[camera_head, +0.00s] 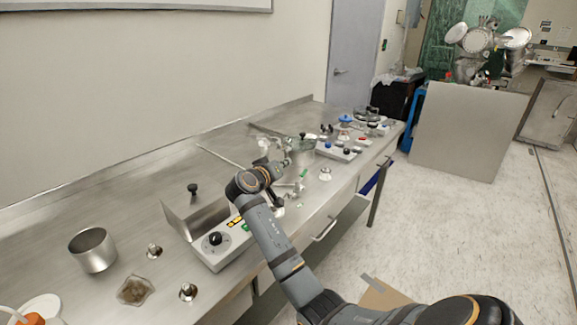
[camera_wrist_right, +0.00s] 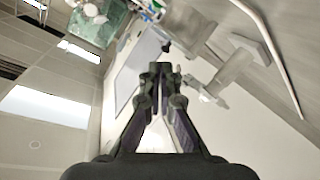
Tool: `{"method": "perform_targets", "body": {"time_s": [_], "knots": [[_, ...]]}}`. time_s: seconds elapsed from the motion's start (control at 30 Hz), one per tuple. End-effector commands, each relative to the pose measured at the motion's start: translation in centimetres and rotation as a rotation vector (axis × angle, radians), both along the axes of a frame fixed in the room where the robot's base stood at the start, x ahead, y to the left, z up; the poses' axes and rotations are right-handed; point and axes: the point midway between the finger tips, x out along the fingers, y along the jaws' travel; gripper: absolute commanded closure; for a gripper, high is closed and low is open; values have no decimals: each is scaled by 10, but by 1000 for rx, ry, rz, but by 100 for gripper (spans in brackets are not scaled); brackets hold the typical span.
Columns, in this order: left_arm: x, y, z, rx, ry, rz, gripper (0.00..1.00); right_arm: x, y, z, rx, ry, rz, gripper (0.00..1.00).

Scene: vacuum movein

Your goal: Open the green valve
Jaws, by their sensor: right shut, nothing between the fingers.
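A small green part (camera_head: 304,172), possibly the green valve handle, shows among metal fittings near the middle of the steel bench in the head view. It is too small to tell its position or whether it is open. My right gripper (camera_head: 284,163) is over the bench, just left of and beyond this green part, apart from it as far as I can tell. In the wrist view its fingertips (camera_wrist_right: 160,70) are together, with nothing between them. Pale metal fittings (camera_wrist_right: 212,90) show to the right of the fingers there. My left gripper is not in view.
The steel bench (camera_head: 120,215) runs along the wall. A metal cup (camera_head: 93,250) and a grey control box with a black knob (camera_head: 215,240) stand at the near left. More control boxes (camera_head: 338,150) stand beyond my gripper.

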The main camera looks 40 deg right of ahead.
Motion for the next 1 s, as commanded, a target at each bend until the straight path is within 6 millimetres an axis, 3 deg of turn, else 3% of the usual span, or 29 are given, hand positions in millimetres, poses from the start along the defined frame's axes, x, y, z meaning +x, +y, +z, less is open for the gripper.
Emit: {"method": "perform_targets", "body": {"time_s": [0.17,0.33,1.0], "knots": [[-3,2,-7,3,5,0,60,-13,35,6,2,-3,0,100],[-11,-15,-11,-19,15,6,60,-21,55,11,0,-2,-1,100],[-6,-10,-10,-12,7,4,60,-23,60,14,-3,-2,-2,100]]}}
